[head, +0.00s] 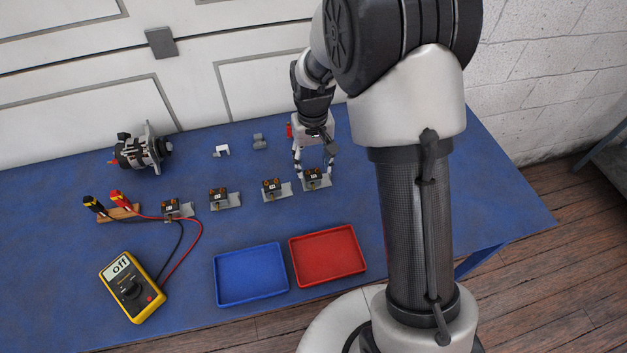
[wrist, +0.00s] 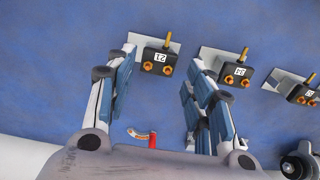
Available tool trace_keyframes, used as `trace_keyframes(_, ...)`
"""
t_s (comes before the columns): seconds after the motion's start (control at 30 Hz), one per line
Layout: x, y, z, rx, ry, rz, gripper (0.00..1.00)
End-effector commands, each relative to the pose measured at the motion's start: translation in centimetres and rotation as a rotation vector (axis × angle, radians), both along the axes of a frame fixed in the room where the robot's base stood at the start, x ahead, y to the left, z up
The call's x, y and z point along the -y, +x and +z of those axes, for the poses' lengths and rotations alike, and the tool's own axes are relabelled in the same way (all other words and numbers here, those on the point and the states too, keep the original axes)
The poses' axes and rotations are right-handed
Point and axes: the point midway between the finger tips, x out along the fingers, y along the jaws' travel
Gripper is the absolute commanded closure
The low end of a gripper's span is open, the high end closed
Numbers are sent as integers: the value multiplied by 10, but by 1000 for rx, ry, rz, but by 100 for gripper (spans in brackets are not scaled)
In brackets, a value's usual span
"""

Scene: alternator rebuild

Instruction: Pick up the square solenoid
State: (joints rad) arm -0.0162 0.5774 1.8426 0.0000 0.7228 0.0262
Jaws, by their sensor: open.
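Several small black square-bodied parts with brass terminals and white number labels sit in a row on light grey plates; I take these as the square solenoids, but cannot tell which one is meant. The rightmost one (head: 313,181) is at my gripper (head: 316,173), whose fingers are open and reach down on either side of it. In the wrist view this same part (wrist: 157,58) shows between and just beyond the open fingertips (wrist: 162,66), with nothing held. Its neighbour (head: 272,188) also shows in the wrist view (wrist: 236,74), right of the right finger.
Two more such parts (head: 219,198) (head: 171,209) stand further left. A blue tray (head: 251,301) and a red tray (head: 328,278) lie empty in front. A multimeter (head: 133,287), an alternator (head: 141,151), a white bracket (head: 222,151) and a grey cylinder (head: 259,142) are also on the blue table.

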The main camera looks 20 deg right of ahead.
Motion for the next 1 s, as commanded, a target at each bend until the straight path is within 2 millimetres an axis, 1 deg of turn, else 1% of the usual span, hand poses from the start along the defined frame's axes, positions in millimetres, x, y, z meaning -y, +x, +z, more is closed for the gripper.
trace_keyframes(0.03, 0, 0, -5, 1, 0, 0, 52)
trace_keyframes(0.17, 0, 0, -10, 1, 0, 0, 52)
trace_keyframes(0.27, 0, 1, -18, -1, 0, 0, 52)
trace_keyframes(0.5, 1, 4, -54, -1, 0, 0, 52)
trace_keyframes(0.57, 1, 4, -59, 0, 0, 0, 52)
trace_keyframes(0.8, 1, 5, -59, 1, 0, 0, 52)
trace_keyframes(1.0, 1, 5, -59, 1, 0, 0, 65)
